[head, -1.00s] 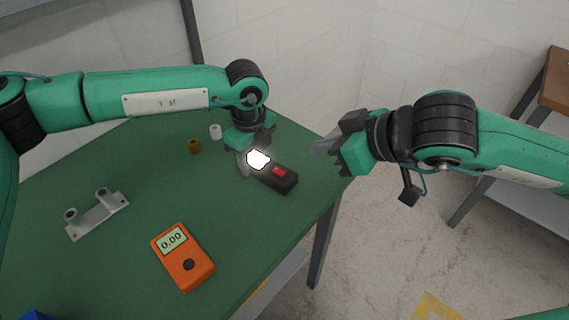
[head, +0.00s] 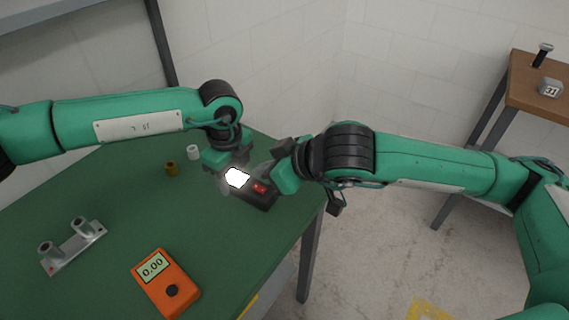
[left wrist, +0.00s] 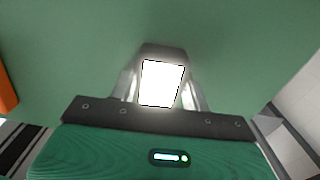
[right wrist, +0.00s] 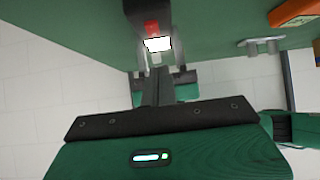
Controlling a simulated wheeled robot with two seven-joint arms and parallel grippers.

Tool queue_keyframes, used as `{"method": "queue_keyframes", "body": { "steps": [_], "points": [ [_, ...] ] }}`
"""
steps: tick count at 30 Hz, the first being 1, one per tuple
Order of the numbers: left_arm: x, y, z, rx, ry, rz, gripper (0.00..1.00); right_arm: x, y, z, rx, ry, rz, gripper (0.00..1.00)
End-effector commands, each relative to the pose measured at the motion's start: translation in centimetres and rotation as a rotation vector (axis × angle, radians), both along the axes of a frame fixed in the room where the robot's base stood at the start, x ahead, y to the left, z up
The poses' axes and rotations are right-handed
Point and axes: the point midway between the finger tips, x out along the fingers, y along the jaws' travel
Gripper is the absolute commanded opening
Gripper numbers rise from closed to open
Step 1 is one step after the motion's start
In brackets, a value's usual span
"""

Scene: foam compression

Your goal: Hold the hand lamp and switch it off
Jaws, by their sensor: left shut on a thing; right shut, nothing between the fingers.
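The hand lamp (head: 264,200) is a dark body with a red switch (head: 259,188) on top and a bright white glowing face (head: 237,177). It lies at or just above the green table; I cannot tell if it touches. My left gripper (left wrist: 160,92) is shut on the lamp's lit end, one finger on each side of the glowing face. My right gripper (head: 260,171) is shut and empty, its tips close beside the switch. In the right wrist view the red switch (right wrist: 151,27) shows beyond my shut fingers; contact is not clear.
On the green table (head: 100,195) stand an orange meter (head: 166,284) reading 0.00, a grey bracket with two posts (head: 72,248), a brass cylinder (head: 171,168) and a white cylinder (head: 193,152). A brown side table (head: 540,95) stands at right.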

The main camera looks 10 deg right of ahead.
Motion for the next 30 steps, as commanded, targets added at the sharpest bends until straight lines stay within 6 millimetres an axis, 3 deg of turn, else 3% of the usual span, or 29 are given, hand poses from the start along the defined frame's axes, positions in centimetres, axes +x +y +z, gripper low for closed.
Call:
{"method": "queue_keyframes", "body": {
  "steps": [3,9,30],
  "points": [
    [0.0,0.0,0.0,0.0,0.0,0.0,0.18,0.2,0.3,-2.0,0.0,0.004,-0.001,0.0],
    [0.0,0.0,0.0,0.0,0.0,0.0,0.18,0.4,0.5,-3.8,0.001,0.001,-0.001,0.0],
    [0.0,0.0,0.1,-0.001,-0.001,-0.001,0.18,0.5,0.6,-4.6,-0.002,0.003,-0.001,0.0]
  ]
}}
